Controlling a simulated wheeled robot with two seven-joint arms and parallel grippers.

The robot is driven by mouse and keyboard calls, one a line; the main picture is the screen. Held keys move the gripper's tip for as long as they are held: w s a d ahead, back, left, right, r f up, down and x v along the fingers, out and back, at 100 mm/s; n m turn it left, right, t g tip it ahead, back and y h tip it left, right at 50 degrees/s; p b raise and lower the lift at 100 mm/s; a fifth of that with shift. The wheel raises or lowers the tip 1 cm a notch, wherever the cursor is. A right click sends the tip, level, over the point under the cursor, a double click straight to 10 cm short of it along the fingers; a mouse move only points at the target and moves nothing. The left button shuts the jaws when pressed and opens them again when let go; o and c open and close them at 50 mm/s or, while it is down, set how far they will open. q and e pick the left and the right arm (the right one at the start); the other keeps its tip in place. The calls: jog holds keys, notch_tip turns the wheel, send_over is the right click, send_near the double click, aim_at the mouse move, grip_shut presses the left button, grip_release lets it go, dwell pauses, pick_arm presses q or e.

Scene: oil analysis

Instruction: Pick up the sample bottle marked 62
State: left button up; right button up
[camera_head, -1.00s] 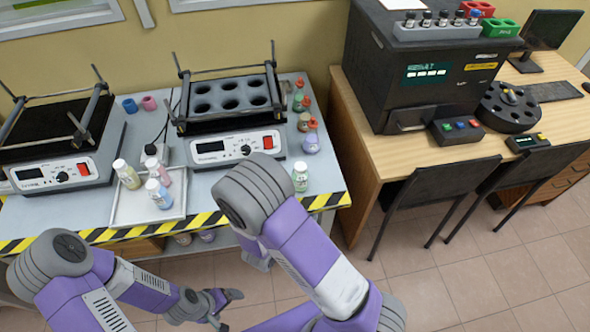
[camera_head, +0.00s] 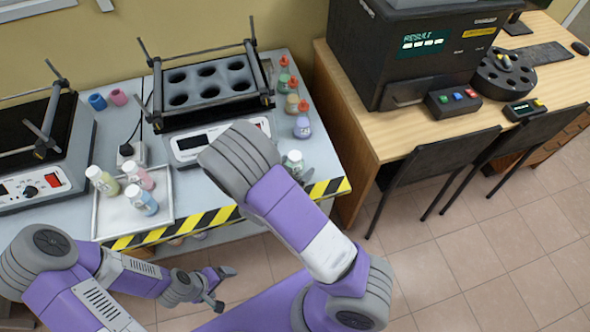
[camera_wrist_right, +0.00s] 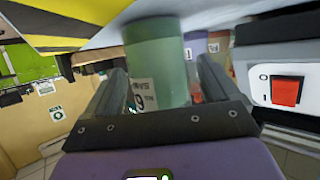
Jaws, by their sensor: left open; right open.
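A green bottle (camera_wrist_right: 158,62) stands between or just beyond the open fingers of my right gripper (camera_wrist_right: 160,88) in the right wrist view. Its white label shows upside down and partly hidden, so I cannot read the whole number. In the head view a bottle with a greenish body (camera_head: 293,163) stands at the table's right front corner, beside my right arm. My left gripper (camera_head: 221,288) is open and empty, low in front of the table.
A white tray (camera_head: 108,224) holds three bottles at the table's front left. A heater with a block of round wells (camera_head: 210,84) stands behind. Several flasks (camera_head: 302,127) line the right edge. A desk (camera_head: 375,138) with a dark analyser (camera_head: 410,60) and chairs stands at right.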

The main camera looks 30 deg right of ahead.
jog(key=shift+r, duration=0.1)
jog(key=c, duration=1.2)
